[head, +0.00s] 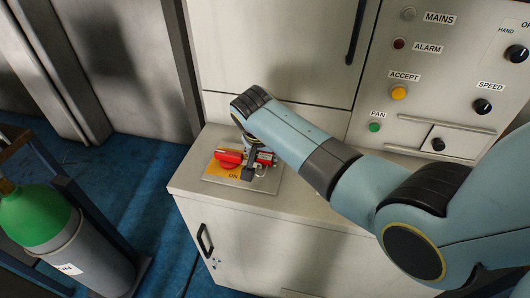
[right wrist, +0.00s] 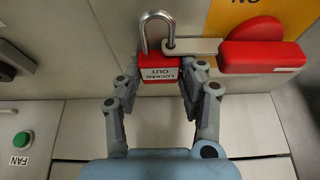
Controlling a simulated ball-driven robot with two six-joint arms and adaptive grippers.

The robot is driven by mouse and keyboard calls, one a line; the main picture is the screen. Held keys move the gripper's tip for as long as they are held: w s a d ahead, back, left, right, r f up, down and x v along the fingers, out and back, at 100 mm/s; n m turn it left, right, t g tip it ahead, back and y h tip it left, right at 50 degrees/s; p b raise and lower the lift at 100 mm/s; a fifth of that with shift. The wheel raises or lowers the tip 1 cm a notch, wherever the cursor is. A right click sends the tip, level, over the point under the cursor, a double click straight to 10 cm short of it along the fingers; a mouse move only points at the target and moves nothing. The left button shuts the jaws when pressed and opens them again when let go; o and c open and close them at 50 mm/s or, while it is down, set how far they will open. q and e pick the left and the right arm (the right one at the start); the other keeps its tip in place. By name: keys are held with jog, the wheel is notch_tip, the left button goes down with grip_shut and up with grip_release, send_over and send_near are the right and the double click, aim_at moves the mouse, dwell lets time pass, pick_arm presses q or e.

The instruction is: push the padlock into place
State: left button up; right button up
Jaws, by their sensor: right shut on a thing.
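The padlock (right wrist: 160,70) has a red body marked "LOCKED OUT" and a silver shackle (right wrist: 157,22). In the right wrist view it sits between the two fingers of my right gripper (right wrist: 162,74), which is shut on its body. The shackle is beside the end of a grey bar (right wrist: 200,47) that runs to a red switch handle (right wrist: 250,55). I cannot tell whether the shackle passes through the bar or is latched. In the head view my right gripper (head: 251,163) is over the switch plate, partly hiding the padlock. My left gripper is out of view.
The yellow and grey switch plate (head: 212,172) lies on a low cabinet (head: 300,212). Behind it stands a panel with a green FAN button (head: 374,127) and other controls. A green-topped gas cylinder (head: 35,215) stands at the left. The cabinet's left front top is clear.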

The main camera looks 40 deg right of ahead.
jog(key=shift+s+f, duration=0.3)
jog(key=shift+f, duration=0.05)
jog(key=o, duration=1.1)
jog(key=shift+w+f, duration=0.1)
jog(key=shift+w, duration=0.15)
jog(key=shift+r, duration=0.2)
jog(key=o, duration=0.5)
jog(key=shift+d, duration=0.1)
jog(key=shift+w, duration=0.1)
jog(key=shift+r, duration=0.1)
